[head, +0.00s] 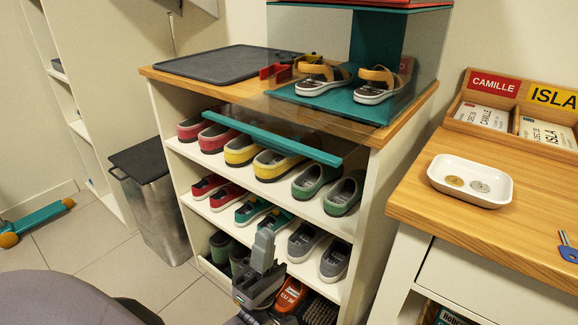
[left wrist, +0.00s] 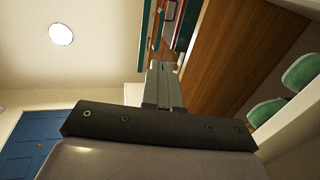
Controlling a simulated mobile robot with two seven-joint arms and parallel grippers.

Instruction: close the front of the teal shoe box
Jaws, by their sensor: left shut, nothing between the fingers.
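The teal shoe box (head: 375,45) stands on the wooden top of the shoe cubby, with clear sides and a pair of sandals (head: 374,85) inside. Its clear front panel is swung down and open. The panel's teal edge bar (head: 272,137) sticks out in front of the cubby, above the upper row of shoes. My left gripper (head: 264,246) is shut and empty, pointing up in front of the lower shelves, below the bar in the picture. In the left wrist view its shut fingers (left wrist: 162,84) point toward teal strips near the wooden edge. My right gripper is not in view.
A dark grey tray (head: 225,61) lies left of the box. The cubby shelves (head: 225,170) hold several pairs of shoes. A metal bin (head: 152,205) stands left. A wooden table (head: 450,215) with a white dish (head: 470,182) stands right, close to the cubby.

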